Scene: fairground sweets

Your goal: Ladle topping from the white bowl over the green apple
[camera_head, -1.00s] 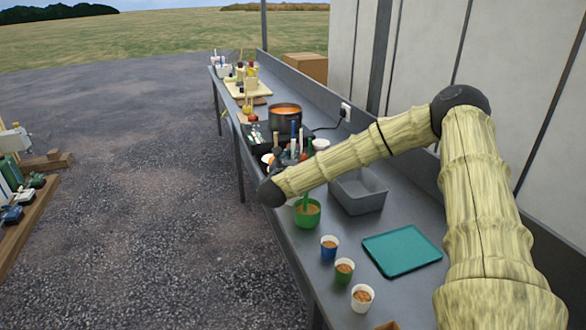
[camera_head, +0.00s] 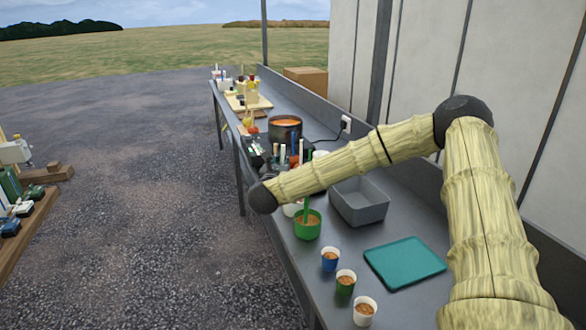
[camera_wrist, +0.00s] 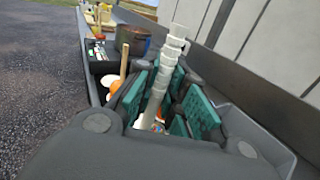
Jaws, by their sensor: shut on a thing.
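My gripper (camera_wrist: 160,103), with teal finger pads, is shut on a pale grey-white ladle handle (camera_wrist: 172,50) in the wrist view. The handle stands steeply tilted between the pads, and its lower end is hidden. A small patch of colourful topping (camera_wrist: 157,126) shows below the fingers. In the head view, part of a white bowl (camera_head: 292,209) shows under my forearm, beside the green bowl. My forearm hides most of the gripper there. I cannot make out the green apple for certain in either view.
A grey bin (camera_head: 360,204), teal tray (camera_head: 405,263) and dark pot (camera_head: 285,130) stand nearby.

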